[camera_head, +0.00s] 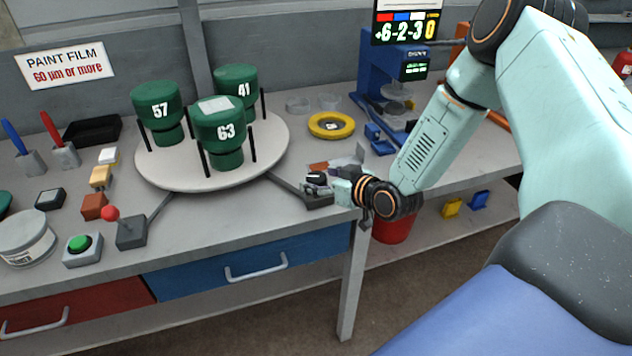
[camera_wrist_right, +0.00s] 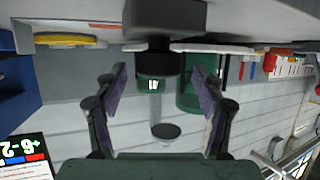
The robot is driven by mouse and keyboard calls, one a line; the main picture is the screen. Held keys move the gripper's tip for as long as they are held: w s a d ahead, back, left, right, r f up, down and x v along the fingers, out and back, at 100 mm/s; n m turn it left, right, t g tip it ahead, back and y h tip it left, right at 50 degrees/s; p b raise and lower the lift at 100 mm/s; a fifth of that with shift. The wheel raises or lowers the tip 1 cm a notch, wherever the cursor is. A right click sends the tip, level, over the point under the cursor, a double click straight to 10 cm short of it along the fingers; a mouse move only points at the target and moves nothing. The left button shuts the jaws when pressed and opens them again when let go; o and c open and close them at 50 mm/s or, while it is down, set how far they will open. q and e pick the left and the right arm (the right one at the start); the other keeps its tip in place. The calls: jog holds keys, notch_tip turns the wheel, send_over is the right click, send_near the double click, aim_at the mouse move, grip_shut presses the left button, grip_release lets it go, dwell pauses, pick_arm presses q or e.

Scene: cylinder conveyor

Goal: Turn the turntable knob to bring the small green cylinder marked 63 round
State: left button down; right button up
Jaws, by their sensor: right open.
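The green cylinder marked 63 (camera_head: 220,132) stands upright at the front of the round white turntable (camera_head: 180,181), with a pale patch on its top. The green cylinders marked 57 (camera_head: 158,112) and 41 (camera_head: 236,86) stand behind it. The dark turntable knob (camera_head: 316,177) sits on a grey box right of the turntable. My right gripper (camera_head: 326,188) is at the knob, partly hiding it. In the upside-down wrist view, the open fingers (camera_wrist_right: 159,76) flank the black knob (camera_wrist_right: 155,62); contact cannot be told. My left gripper is not in view.
A yellow ring (camera_head: 331,126) lies behind the knob. A blue press-like stand (camera_head: 375,80) is at the back right. A red-knobbed lever box (camera_head: 131,232) and a green button (camera_head: 80,244) are at the front left. A red bucket (camera_head: 391,230) is below the bench.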

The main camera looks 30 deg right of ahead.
jog(key=shift+x, duration=1.15)
jog(key=c, duration=1.1)
jog(key=shift+c, duration=0.2)
jog(key=shift+m+h+b, duration=0.3)
jog(key=shift+m+h, duration=0.3)
jog(key=shift+h, duration=0.1)
jog(key=o, duration=1.1)
jog(key=shift+o, duration=0.2)
jog(key=shift+d, duration=0.1)
